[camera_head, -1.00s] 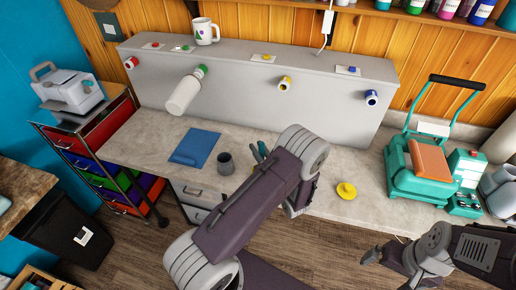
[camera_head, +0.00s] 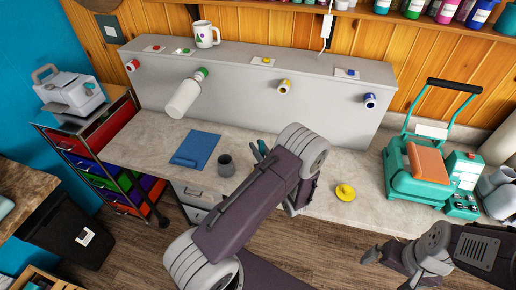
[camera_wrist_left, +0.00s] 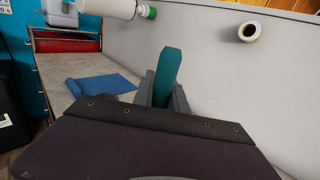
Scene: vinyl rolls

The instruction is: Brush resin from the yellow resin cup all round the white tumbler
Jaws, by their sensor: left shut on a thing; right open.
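The white tumbler (camera_head: 184,98) sits tilted on the green-ended holder on the front of the long grey box. Its end also shows at the top of the left wrist view (camera_wrist_left: 110,8). A small yellow round thing (camera_head: 345,193), which looks like the yellow resin cup, stands on the bench right of my left arm. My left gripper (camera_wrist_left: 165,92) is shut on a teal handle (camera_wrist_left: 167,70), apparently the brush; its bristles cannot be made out. It is right of the tumbler and apart from it. My right gripper (camera_head: 372,254) is open and empty at lower right.
A dark grey cup (camera_head: 226,165) and a blue cloth (camera_head: 195,149) are on the bench left of my left arm. The grey box (camera_head: 240,90) bears red, yellow and blue holders. A teal press (camera_head: 417,182) stands at right. A mug (camera_head: 207,36) is on top of the box.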

